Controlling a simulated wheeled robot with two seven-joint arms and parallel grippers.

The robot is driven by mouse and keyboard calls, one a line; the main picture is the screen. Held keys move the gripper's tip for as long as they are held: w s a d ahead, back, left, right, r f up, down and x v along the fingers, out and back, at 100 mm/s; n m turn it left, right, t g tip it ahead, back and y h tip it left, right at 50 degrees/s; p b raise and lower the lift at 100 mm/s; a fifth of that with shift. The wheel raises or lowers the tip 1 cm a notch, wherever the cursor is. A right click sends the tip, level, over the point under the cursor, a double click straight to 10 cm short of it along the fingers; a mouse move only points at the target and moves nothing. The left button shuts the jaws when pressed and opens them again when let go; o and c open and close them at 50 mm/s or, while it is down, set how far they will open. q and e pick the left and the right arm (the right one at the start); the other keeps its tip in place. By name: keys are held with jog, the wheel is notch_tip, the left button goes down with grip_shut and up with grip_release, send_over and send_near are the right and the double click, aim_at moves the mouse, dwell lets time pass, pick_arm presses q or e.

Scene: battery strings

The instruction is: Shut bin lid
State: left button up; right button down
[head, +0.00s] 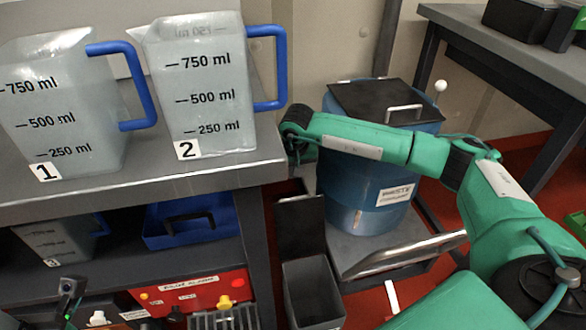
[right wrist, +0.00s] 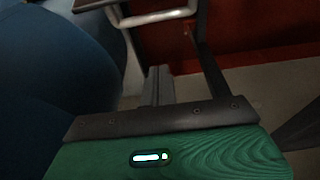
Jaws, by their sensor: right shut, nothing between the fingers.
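A blue waste drum (head: 350,185) stands on a grey trolley. Its black lid (head: 365,97) with a metal handle (head: 403,108) lies across the top. A small grey bin (head: 312,295) with an open top stands in front, and a dark upright panel (head: 300,228) rises at its back edge. My right arm reaches leftward across the drum front; in the head view its gripper is hidden at the far end. In the right wrist view my right gripper (right wrist: 160,78) is shut and empty, beside the drum's blue side (right wrist: 55,75). My left gripper is not in view.
Two jugs (head: 75,110) (head: 205,95) stand on the left bench (head: 225,172). A blue tray (head: 185,215) and a red box (head: 190,290) sit below. A metal rail (head: 405,255) edges the trolley. Another table (head: 510,55) stands at the right.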

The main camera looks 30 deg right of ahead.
jog(key=s+f, duration=0.1)
jog(key=s+f+b, duration=0.1)
jog(key=f, duration=0.1)
jog(key=f+b, duration=0.1)
jog(key=shift+s+a+f, duration=0.2)
jog(key=shift+s+a, duration=0.2)
jog(key=shift+s, duration=0.1)
